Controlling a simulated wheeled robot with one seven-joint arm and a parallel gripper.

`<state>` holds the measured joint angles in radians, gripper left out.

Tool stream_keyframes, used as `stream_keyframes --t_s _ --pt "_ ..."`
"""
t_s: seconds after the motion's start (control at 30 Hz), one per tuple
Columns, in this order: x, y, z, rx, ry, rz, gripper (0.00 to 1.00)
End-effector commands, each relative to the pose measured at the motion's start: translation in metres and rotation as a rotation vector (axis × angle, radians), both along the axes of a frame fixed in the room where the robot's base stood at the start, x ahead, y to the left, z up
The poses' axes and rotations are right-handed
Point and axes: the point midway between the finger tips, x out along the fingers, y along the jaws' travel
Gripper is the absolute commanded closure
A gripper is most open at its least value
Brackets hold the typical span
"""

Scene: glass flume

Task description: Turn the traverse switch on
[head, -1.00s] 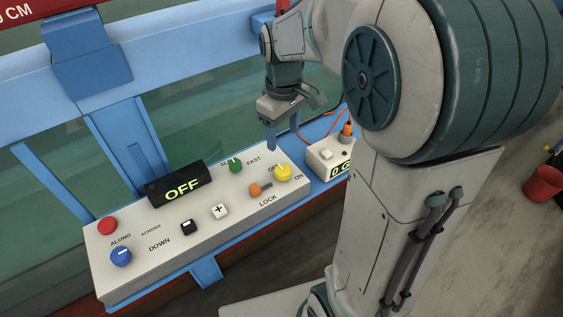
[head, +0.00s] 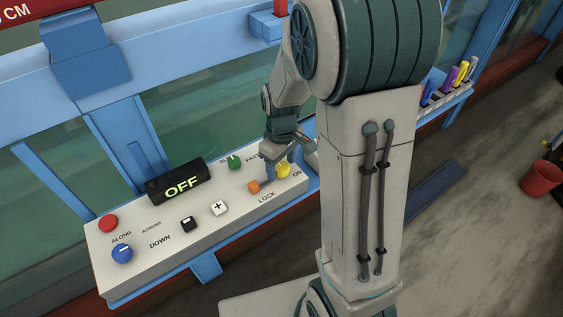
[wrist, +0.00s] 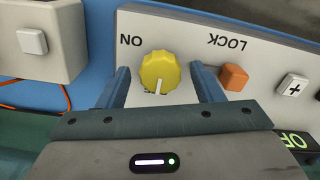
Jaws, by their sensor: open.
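The yellow knob (wrist: 158,68) on the white control panel (head: 150,262) is the switch with an ON label beside it. In the wrist view its white mark points down the picture, away from ON, toward lettering mostly hidden by my gripper. My gripper (wrist: 161,72) is open, with one finger on each side of the knob and a visible gap to both. In the head view my gripper (head: 277,171) is down at the panel's right end and partly covers the knob (head: 283,169). The display (head: 180,185) reads OFF.
A green knob (head: 234,162), white plus button (head: 219,208), black button (head: 188,223), blue knob (head: 122,254) and red button (head: 108,223) share the panel. A white box (wrist: 38,40) stands beside it.

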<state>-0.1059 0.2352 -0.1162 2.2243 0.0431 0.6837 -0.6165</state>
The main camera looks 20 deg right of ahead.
Motion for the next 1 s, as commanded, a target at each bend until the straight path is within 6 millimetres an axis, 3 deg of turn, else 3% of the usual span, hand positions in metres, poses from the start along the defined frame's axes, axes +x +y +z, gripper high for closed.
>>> stream_keyframes --t_s 0.07,0.2,0.67,1.0 --pt "0.0000 0.0000 0.0001 0.000 0.000 0.000 0.45" --pt "0.0001 -0.0001 0.0003 0.000 0.000 0.000 0.84" --pt "0.0002 -0.0002 0.0000 -0.001 -0.001 -0.077 0.84" --pt "0.0004 -0.0001 -0.0003 0.000 -0.001 -0.345 0.84"
